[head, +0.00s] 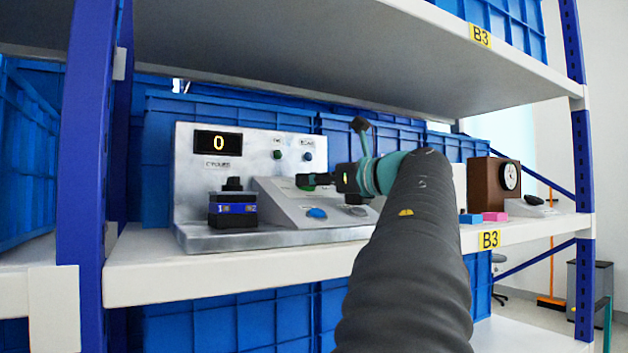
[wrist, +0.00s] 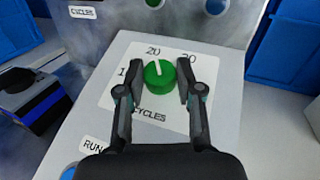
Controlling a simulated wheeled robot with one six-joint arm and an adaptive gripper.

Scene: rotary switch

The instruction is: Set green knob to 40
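The green knob (wrist: 158,78) sits on the sloped face of a grey control box, on a white dial plate (wrist: 172,114) marked CYCLES. Its white pointer line aims close to the 20 mark. A mark starting with 1 shows at the left and one ending in 0 at the right, both partly covered by my fingers; no 40 is visible. My gripper (wrist: 160,68) has one finger on each side of the knob, with small gaps apparent. In the head view my gripper (head: 322,182) is over the sloped box and mostly covers the knob. The display (head: 218,143) reads 0.
A blue button (head: 316,213) labelled RUN is on the slope below the dial. A black and blue block (head: 233,208) stands left of it. The back panel has a green (head: 277,155) and a blue (head: 308,157) round part. An upper shelf (head: 400,60) hangs above.

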